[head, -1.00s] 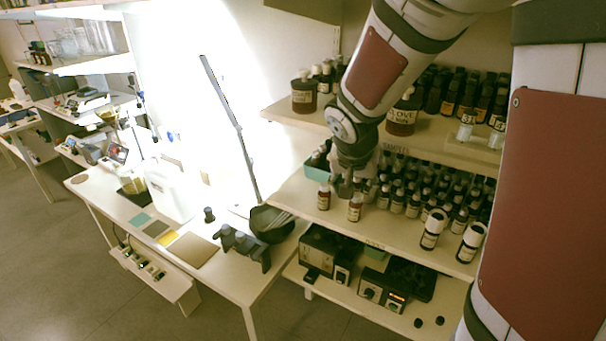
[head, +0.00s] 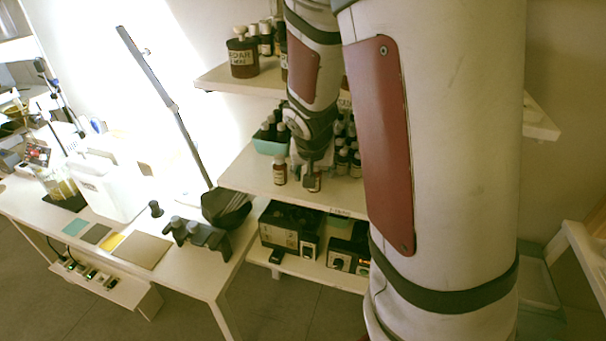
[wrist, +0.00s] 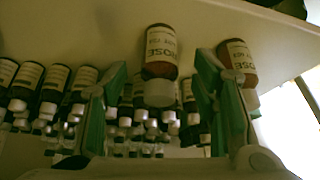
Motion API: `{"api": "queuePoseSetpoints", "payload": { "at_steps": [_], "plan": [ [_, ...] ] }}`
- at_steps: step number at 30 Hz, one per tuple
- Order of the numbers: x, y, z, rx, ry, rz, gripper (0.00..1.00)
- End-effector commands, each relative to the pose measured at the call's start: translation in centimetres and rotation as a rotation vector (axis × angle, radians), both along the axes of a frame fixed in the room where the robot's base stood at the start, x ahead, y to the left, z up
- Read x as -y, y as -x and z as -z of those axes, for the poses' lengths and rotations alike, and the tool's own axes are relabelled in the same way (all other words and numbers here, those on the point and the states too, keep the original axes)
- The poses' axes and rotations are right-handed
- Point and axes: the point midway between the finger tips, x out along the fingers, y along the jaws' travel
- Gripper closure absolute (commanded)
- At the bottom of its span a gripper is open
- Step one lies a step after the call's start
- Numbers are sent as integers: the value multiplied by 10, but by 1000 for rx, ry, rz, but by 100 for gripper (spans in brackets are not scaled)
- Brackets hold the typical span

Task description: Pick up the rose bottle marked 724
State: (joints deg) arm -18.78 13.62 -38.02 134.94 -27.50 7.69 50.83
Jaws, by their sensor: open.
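In the wrist view, which is upside down, a brown bottle (wrist: 161,52) with a cream ROSE label and white cap is between the green-padded fingers of my gripper (wrist: 162,68). The fingers are open and appear apart from it. The small print under ROSE is too blurred to read surely. A second ROSE bottle (wrist: 240,65) is at the right, beyond the right finger. In the head view, my gripper (head: 310,172) is at the front of the middle shelf, partly hiding one bottle (head: 315,182). The other front bottle (head: 280,172) stands to its left.
Several dark, white-capped bottles (wrist: 54,85) stand in rows behind. A teal box (head: 268,146) with bottles is on the middle shelf (head: 245,174). Large jars (head: 242,58) stand on the shelf above. A black bowl (head: 226,207) is on the bench at left.

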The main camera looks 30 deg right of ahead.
Motion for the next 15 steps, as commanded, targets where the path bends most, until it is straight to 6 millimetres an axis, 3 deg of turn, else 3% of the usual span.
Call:
{"api": "queuePoseSetpoints", "payload": {
  "at_steps": [6,14,15],
  "plan": [
    [8,-8,20,-1,1,0,46],
    [8,-8,20,1,1,0,46],
    [8,-8,20,1,1,0,53]
  ]
}}
